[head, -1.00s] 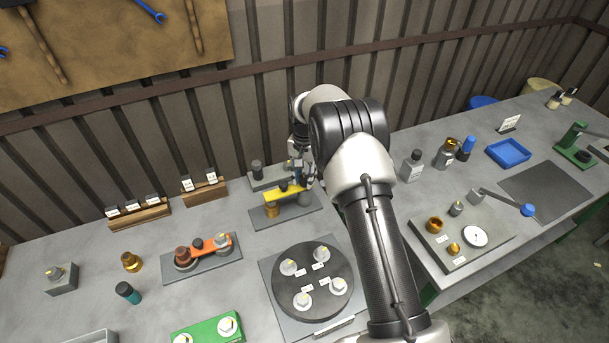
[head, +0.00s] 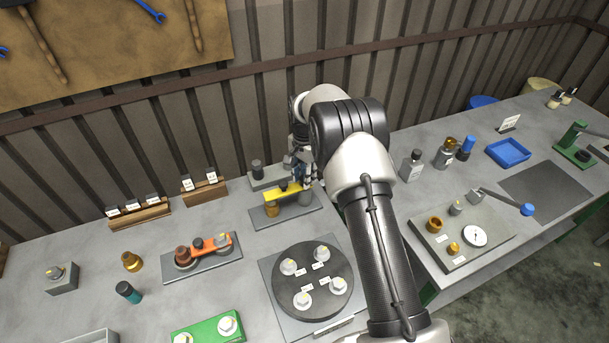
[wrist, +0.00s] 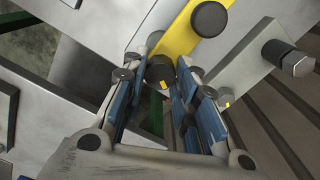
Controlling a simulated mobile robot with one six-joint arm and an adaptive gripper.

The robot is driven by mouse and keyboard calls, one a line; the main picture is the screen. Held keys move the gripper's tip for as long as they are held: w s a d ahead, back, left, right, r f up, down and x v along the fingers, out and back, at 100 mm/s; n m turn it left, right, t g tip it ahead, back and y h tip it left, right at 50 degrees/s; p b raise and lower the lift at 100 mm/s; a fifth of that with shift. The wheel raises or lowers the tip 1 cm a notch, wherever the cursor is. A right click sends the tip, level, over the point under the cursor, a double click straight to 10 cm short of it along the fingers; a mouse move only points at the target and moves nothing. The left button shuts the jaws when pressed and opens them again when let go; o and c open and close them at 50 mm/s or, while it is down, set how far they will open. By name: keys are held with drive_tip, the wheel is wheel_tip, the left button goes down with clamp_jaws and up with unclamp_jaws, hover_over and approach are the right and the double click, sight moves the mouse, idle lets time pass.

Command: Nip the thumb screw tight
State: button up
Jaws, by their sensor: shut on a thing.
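A yellow bar (head: 277,194) lies across a fixture on a grey plate (head: 262,224), its left end over a brass cylinder (head: 272,210). In the wrist view the bar (wrist: 178,38) runs up and right from between my fingers. The thumb screw (wrist: 160,70), a dark round knob with a small yellow mark, sits at the bar's near end. My gripper (wrist: 160,78) is shut on it, with blue-padded fingers on either side. In the head view my gripper (head: 301,178) is at the bar's right end and hides the screw. A second dark knob (wrist: 209,19) stands further along the bar.
A grey block with a dark bolt (wrist: 297,63) is close beside the bar. A round dark turntable (head: 313,281) with several pale pieces stands in front. An orange-bar fixture (head: 210,246) is to the left. Small wooden racks (head: 204,190) stand by the wall.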

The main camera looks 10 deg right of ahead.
drive_tip(key=o, duration=1)
drive_tip(key=shift+o, duration=0.2)
drive_tip(key=shift+r, duration=0.1)
wheel_tip(320, 180, up, 12)
